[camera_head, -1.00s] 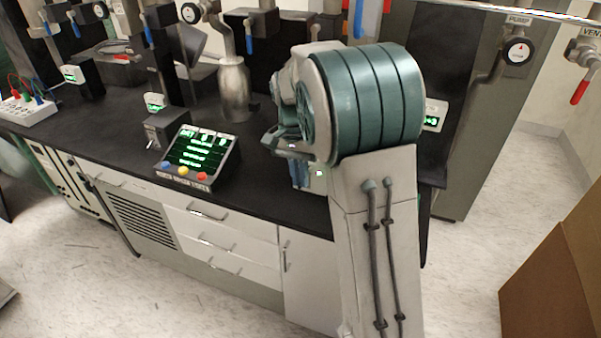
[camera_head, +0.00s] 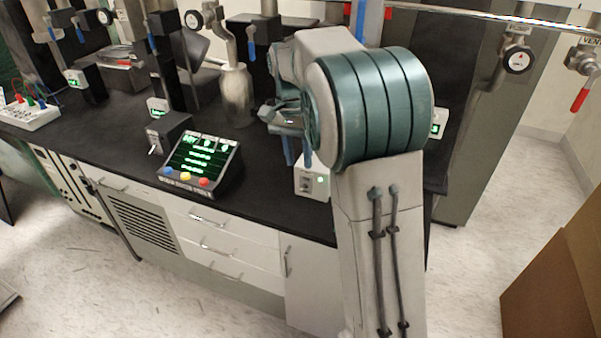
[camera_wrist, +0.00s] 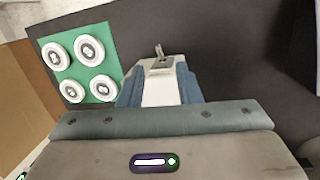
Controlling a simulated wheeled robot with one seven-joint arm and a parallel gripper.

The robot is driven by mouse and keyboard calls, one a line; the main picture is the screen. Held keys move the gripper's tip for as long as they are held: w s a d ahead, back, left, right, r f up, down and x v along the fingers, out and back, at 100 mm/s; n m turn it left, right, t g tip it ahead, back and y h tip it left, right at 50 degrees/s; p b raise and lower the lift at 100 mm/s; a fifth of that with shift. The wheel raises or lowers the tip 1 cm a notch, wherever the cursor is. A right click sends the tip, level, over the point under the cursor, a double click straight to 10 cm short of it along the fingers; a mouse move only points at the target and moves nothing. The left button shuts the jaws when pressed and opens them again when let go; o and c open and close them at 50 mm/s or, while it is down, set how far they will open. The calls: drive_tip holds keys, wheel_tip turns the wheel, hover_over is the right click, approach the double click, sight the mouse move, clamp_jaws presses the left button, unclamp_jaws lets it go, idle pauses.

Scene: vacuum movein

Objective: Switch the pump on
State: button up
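A small pale box (camera_head: 312,183) with a switch on its face and a small green light stands near the bench's front edge in the head view. In the wrist view the pale box (camera_wrist: 160,90) shows a small metal toggle lever (camera_wrist: 159,51) at its far end. My gripper (camera_head: 298,158) is just above and behind this box, pointing down. In the wrist view its two blue fingers (camera_wrist: 160,92) are apart, one on each side of the box in the picture. Nothing is held. I cannot tell whether a finger touches the box, or the lever's exact position.
A controller (camera_head: 203,165) with a green display and coloured buttons, and a dark toggle box (camera_head: 166,130), stand to the left. A metal vessel (camera_head: 236,95) stands behind. A green mat (camera_wrist: 103,62) with several white rings lies beside the box. A cardboard box (camera_head: 555,280) is at right.

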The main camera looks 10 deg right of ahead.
wheel_tip(320, 180, up, 7)
drive_tip(key=w, duration=0.1)
drive_tip(key=shift+w+a+f+p, duration=0.15)
drive_tip(key=shift+f+p, duration=0.05)
drive_tip(key=shift+p, duration=0.15)
